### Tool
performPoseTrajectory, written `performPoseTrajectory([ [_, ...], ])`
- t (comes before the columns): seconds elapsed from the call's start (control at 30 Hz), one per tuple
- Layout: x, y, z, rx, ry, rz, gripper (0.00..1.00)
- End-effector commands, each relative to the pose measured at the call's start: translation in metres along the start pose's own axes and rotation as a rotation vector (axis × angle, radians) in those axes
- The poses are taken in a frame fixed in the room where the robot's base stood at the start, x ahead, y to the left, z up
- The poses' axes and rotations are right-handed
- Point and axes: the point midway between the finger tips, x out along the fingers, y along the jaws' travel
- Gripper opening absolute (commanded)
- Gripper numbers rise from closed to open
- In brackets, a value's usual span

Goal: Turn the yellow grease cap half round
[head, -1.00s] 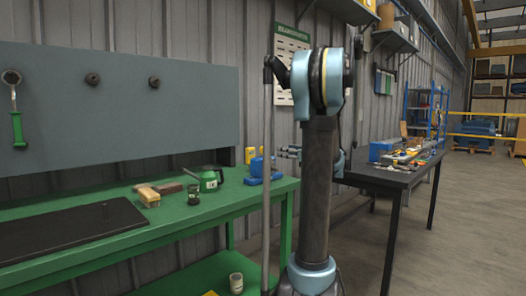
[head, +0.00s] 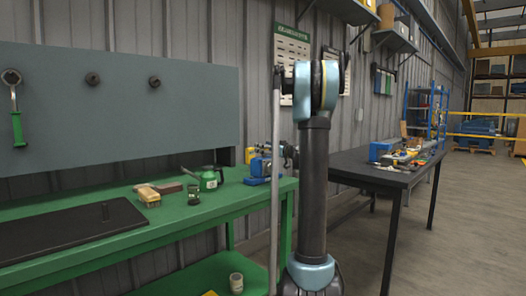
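No part I can surely name as the yellow grease cap is in view. A small yellow item (head: 250,155) shows behind a blue bench device (head: 258,170) at the right end of the green bench; I cannot tell whether it is the cap. My gripper (head: 270,150) shows small and dark left of my upright arm, above and beside the blue device. It partly overlaps the device and the yellow item in this view. Whether it touches either is unclear. Its fingers are too small to tell open from shut.
The green bench (head: 150,240) holds a dark mat (head: 60,232), a brush (head: 149,196), a green oil can (head: 209,179) and a small jar (head: 193,194). A wrench (head: 14,105) hangs on the grey panel. A black table (head: 385,177) with tools stands right. Floor at right is clear.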

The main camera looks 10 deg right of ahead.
Motion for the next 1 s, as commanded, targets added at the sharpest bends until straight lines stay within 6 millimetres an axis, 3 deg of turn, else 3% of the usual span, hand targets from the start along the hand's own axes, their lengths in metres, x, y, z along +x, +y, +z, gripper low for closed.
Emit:
performPoseTrajectory([
  [0.37,0.0050,0.0003,0.0000,0.000,0.000,0.001,0.57],
  [0.57,0.0049,0.0002,0.0000,0.000,0.000,0.000,0.14],
  [0.6,0.0049,0.0002,0.0000,0.000,0.000,0.000,0.12],
  [1.0,0.0052,-0.0023,0.0001,0.000,0.000,0.047,0.12],
])
